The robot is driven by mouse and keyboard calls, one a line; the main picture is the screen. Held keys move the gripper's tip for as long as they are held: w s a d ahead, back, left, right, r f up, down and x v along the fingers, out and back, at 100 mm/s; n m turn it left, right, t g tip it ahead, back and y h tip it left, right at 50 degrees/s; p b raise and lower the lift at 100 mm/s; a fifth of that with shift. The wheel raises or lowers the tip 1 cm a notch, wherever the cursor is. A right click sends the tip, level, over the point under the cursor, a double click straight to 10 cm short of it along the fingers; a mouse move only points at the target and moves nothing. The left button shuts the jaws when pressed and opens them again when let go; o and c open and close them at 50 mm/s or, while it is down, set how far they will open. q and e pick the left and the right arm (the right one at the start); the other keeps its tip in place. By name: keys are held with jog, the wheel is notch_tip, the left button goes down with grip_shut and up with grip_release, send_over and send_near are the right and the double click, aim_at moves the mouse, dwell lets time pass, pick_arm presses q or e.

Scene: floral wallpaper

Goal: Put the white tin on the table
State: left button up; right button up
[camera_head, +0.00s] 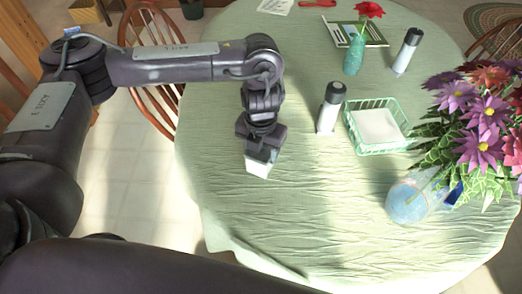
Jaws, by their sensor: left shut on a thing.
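A white tin (258,168) shows at the tip of my left gripper (260,153). The gripper points down and is shut on the tin, covering its upper part. The tin is over the left part of the round table (290,220), which has a pale green cloth. I cannot tell whether the tin's underside touches the cloth. My right gripper is not in view.
A white bottle with a dark cap (330,108) and a green wire basket (404,122) stand right of the gripper. A flower vase (408,203) is at the right. Another bottle (406,52) and a teal vase (354,56) stand farther back. The front cloth is clear.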

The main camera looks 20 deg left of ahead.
pick_arm(q)
jog(key=shift+f, duration=0.1)
jog(key=o, duration=1.2)
jog(key=shift+c, duration=0.2)
jog(key=shift+r, duration=0.25)
notch_tip(320, 180, up, 10)
jog(key=shift+r+p, duration=0.2)
jog(key=shift+p, duration=0.65)
jog(key=shift+r, duration=0.65)
